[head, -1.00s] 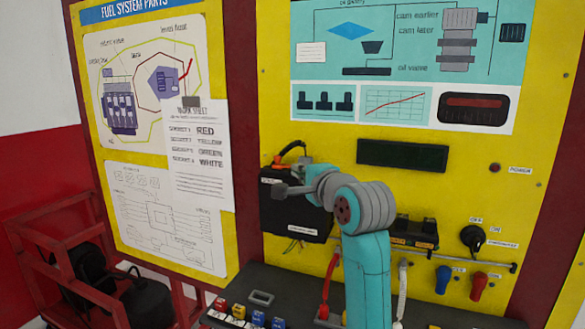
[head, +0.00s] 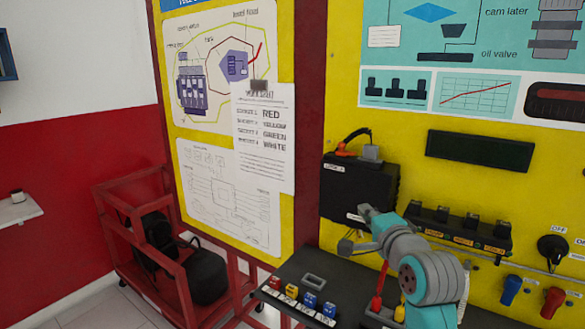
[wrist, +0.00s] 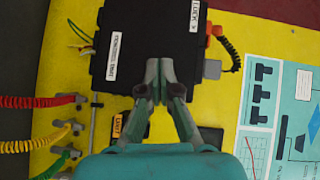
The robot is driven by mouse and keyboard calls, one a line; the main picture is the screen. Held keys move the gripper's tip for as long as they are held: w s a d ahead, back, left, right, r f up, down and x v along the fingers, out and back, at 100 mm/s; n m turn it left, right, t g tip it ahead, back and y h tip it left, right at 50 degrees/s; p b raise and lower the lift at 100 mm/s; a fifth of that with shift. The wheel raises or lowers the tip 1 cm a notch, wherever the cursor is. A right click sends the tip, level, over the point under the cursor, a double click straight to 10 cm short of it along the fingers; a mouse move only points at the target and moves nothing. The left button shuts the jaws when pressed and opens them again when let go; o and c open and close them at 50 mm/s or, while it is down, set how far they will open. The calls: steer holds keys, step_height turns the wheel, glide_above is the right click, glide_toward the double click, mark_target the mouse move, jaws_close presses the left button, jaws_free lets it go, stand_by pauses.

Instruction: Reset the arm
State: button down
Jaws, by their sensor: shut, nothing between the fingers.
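My arm, teal and grey, reaches up in front of the yellow trainer panel (head: 410,160) in the head view. My gripper (wrist: 158,78) is shut and empty in the wrist view, its two fingers meeting over the lower edge of a black box (wrist: 150,35). I cannot tell whether they touch it. In the head view, the same black box (head: 357,190) is fixed to the panel, and the small grey gripper (head: 350,245) shows near its lower edge, partly hidden by my wrist joints.
A dark console shelf (head: 312,282) with coloured plugs (head: 308,298) juts out below the panel. Red (wrist: 40,101), yellow and green coiled leads hang close by at left in the wrist view. A red cart (head: 125,210) with black containers stands left. The floor (head: 110,305) shows lower left.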

steer(key=s+f+n, duration=0.1)
steer(key=s+f, duration=0.2)
steer(key=f, duration=0.3)
steer(key=s+f+n, duration=0.1)
steer(key=s+f, duration=0.2)
steer(key=f, duration=0.4)
steer(key=s+f+n, duration=0.1)
steer(key=s+f, duration=0.2)
steer(key=f, duration=0.3)
steer(key=shift+s+f+g+h, duration=0.2)
steer(key=shift+g+h, duration=0.1)
steer(key=shift+h, duration=0.1)
steer(key=s+f+n+h, duration=0.1)
steer(key=s+f+n, duration=0.2)
steer(key=s+f, duration=1)
steer(key=s+n+g, duration=0.1)
steer(key=s+n, duration=0.8)
steer(key=s, duration=2.5)
steer(key=shift+a+r+g, duration=0.15)
steer(key=shift+r+g, duration=0.15)
